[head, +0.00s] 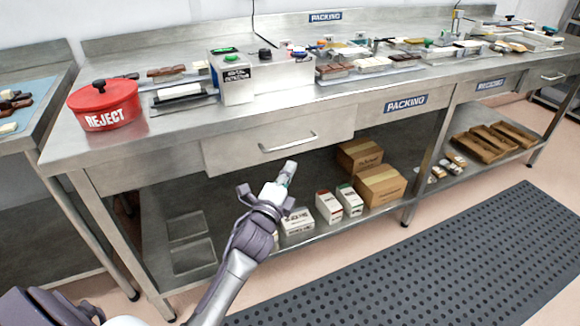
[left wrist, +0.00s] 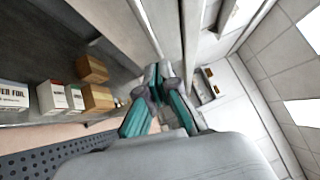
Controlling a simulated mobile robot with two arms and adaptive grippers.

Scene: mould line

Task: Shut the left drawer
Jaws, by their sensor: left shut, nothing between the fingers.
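The left drawer (head: 235,150) is a steel front with a bar handle (head: 288,142), set under the bench top in the head view. Its front looks nearly level with the bench edge; a small gap is hard to judge from here. My left gripper (head: 288,170) is just below and in front of the drawer handle, with its fingers shut and empty. Whether it touches the drawer front cannot be told. In the left wrist view the closed fingertips (left wrist: 160,72) point along towards the steel bench. My right gripper is not in view.
A red reject pot (head: 106,106) and a control box (head: 236,78) stand on the bench top. Cardboard boxes (head: 380,187) and small cartons (head: 328,206) sit on the lower shelf. Another drawer (head: 553,76) is at the far right. A black mat (head: 450,260) covers the floor in front.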

